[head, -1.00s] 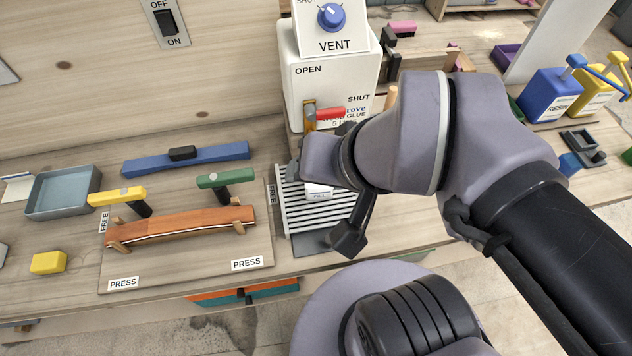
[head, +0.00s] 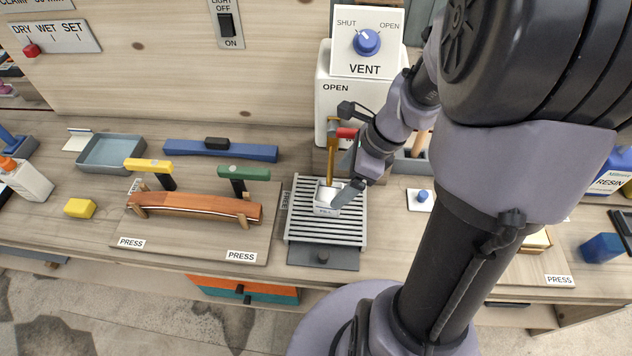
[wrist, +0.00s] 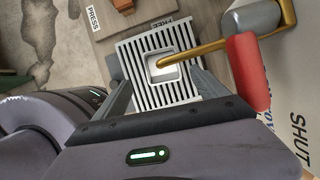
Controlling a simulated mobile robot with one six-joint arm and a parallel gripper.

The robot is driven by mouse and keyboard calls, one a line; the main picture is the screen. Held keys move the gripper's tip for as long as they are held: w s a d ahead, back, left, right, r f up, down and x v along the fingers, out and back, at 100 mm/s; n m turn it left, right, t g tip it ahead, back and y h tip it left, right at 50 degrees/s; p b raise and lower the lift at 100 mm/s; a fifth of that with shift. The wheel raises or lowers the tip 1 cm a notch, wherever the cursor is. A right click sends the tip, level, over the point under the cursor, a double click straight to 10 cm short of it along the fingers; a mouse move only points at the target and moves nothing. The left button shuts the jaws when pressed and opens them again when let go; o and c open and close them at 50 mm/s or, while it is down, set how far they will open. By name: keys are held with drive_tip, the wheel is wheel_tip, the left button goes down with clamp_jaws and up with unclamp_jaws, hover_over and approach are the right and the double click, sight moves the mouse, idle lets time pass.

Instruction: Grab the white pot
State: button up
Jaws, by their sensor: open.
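The white pot (head: 326,208) is a small square open cup with a label on its front. It stands upright on a slatted metal grate (head: 300,228), under a brass spout (head: 331,160) with a red handle (head: 346,133). My gripper (head: 343,187) is open at the pot's right side, coming in from the upper right. In the wrist view the pot (wrist: 164,72) shows ahead between the two spread fingers, with the spout (wrist: 200,50) reaching over it. Whether either finger touches the pot is not clear.
The white glue dispenser (head: 325,100) stands right behind the grate, partly hidden by my arm. A press board (head: 190,235) with a curved wooden piece (head: 195,204) and clamps lies to the left. The spout and red handle are close above my gripper.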

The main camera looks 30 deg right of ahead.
sight(329, 193)
drive_tip(key=shift+b+x, duration=0.3)
drive_tip(key=shift+x, duration=0.95)
drive_tip(key=b+x, duration=0.3)
drive_tip(key=x, duration=0.2)
drive_tip(key=shift+w+f, duration=0.1)
drive_tip(key=shift+w, duration=0.15)
drive_tip(key=shift+r, duration=0.25)
drive_tip(key=c, duration=1.7)
